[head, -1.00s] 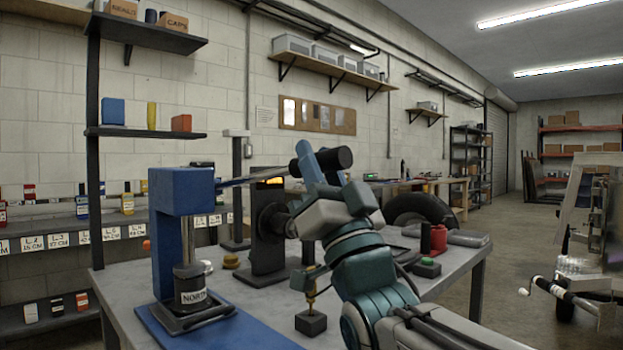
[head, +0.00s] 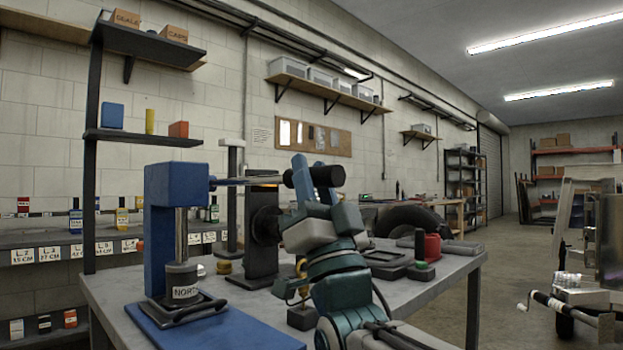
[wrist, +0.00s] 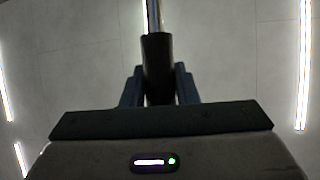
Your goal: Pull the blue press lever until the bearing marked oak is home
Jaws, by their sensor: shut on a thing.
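The blue press (head: 161,222) stands at the left of the table in the head view. Its bright ram reaches down to a grey cylinder with a white label (head: 185,292). The label seems to begin "NORT"; I see no oak mark. A thin lever rod (head: 240,182) runs right from the press head, nearly level, to a dark grip (head: 327,176). My gripper (wrist: 158,88) is shut on the lever's dark grip (wrist: 157,55), which lies between the two fingers in the wrist view, with the metal rod beyond it.
A dark upright stand (head: 262,232) is on the table (head: 120,290) right of the press. A small gauge on a dark block (head: 301,318) stands close by my arm. A red can (head: 432,247) and a tyre (head: 410,220) are further right. Open floor lies beyond.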

